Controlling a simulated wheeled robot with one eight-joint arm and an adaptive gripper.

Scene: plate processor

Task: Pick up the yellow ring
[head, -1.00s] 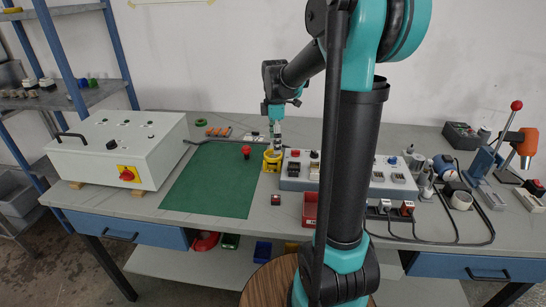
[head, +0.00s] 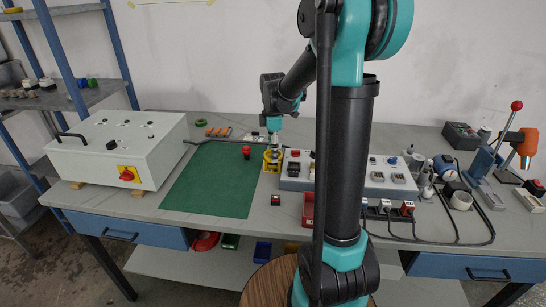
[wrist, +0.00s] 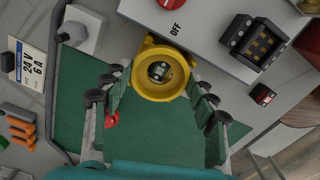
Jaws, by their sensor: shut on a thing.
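The yellow ring (wrist: 166,96) sits between my two fingers in the wrist view, next to the edge of a light panel. My gripper (wrist: 158,84) is shut on the ring, with one finger on each side. In the head view the yellow ring (head: 271,167) is at the right edge of the green mat (head: 212,180). My gripper (head: 274,150) points down into it there. I cannot tell whether the ring still touches the surface below.
A panel box with switches (head: 291,184) stands close to the right of the ring. A red button piece (head: 247,151) stands on the mat to the left. A white control box (head: 118,150) is at the left. Most of the mat is clear.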

